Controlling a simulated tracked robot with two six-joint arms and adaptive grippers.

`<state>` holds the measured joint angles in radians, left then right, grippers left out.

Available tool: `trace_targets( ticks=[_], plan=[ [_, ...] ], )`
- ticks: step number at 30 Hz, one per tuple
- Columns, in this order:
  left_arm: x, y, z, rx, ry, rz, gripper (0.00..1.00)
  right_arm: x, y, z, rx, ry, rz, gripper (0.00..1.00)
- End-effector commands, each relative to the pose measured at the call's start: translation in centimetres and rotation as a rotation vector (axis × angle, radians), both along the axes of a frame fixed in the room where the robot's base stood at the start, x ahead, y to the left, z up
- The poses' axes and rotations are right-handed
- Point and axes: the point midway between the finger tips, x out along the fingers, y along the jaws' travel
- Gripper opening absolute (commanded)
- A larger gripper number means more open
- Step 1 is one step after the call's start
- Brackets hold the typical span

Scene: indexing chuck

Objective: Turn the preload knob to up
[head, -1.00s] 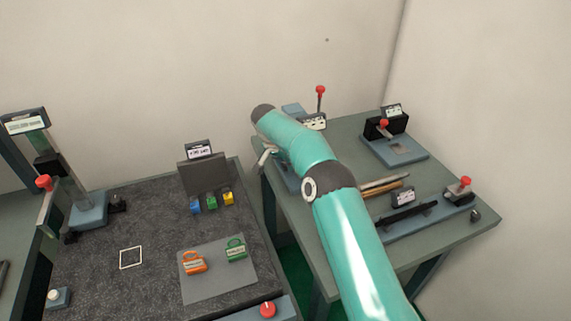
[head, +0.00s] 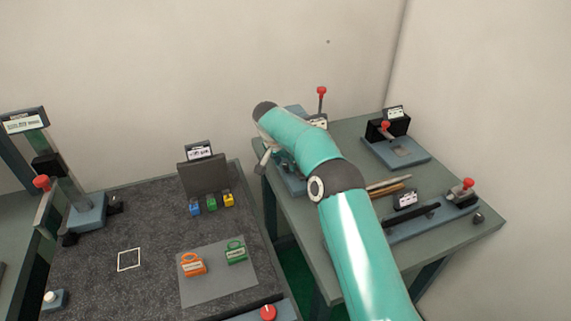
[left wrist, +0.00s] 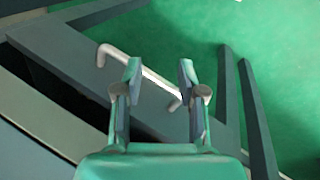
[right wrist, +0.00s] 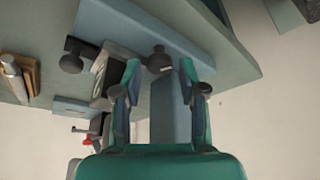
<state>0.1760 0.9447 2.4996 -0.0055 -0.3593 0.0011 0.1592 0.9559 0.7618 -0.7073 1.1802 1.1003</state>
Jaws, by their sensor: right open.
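My right gripper (right wrist: 160,68) is open, its two fingertips apart in the right wrist view. A dark round knob (right wrist: 160,58) on a blue-grey fixture (right wrist: 150,25) shows between and beyond the fingertips; contact cannot be told. Whether it is the preload knob, and which way it points, I cannot tell. In the head view my right gripper (head: 264,158) is partly hidden by its own arm, beside the blue-grey fixture (head: 290,180) at the right table's left edge. My left gripper (left wrist: 159,66) is open and empty, with a bent metal rod (left wrist: 140,70) behind its fingers.
The right table (head: 450,240) carries a red-knobbed lever (head: 321,92), a black clamp fixture (head: 388,128), wooden-handled tools (head: 390,187) and a long black bar (head: 412,216). The dark left bench (head: 100,290) holds padlocks (head: 193,265) and a red knob (head: 267,312). Green floor lies between.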

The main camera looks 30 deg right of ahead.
Motion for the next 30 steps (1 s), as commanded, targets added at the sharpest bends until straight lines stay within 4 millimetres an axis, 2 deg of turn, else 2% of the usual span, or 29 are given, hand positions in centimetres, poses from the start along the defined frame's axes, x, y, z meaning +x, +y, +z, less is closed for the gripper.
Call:
trace_targets(
  ticks=[9,15,21,30],
  plan=[
    [0.0,0.0,0.0,0.000,0.000,0.000,0.40,-1.0,2.2,5.7,0.000,-0.004,0.002,0.41],
    [0.0,0.0,0.0,0.000,0.000,0.000,0.40,-1.6,3.3,8.6,0.000,-0.002,0.003,0.41],
    [0.0,0.0,0.0,0.000,0.001,0.000,0.40,-1.9,3.6,9.8,0.000,0.000,0.001,0.41],
    [0.0,0.0,-0.1,0.000,0.001,0.000,0.40,-1.8,3.7,9.8,0.000,0.000,0.002,0.39]
  ],
)
